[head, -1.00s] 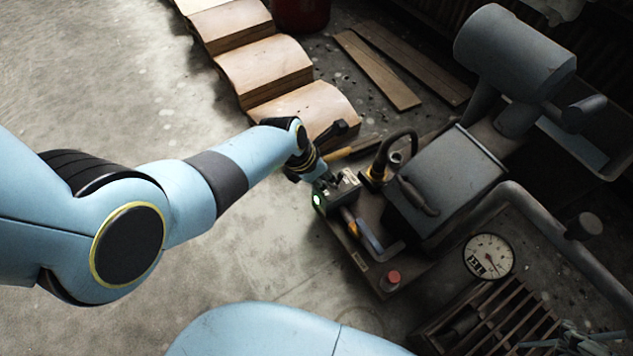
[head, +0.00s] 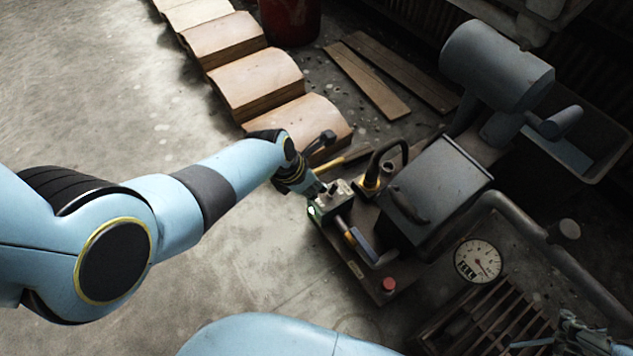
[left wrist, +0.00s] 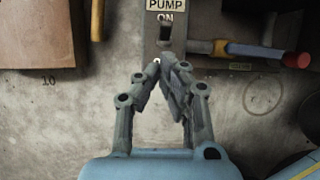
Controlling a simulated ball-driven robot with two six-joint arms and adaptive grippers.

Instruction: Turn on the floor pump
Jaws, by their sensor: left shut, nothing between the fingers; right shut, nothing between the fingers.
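The floor pump is a dark grey boxy machine (head: 440,185) on a base plate. My right gripper (head: 575,338) is at the lower right, shut.
A dial gauge (head: 478,261) and a slatted crate (head: 480,318) lie to the right. The floor at left is clear.

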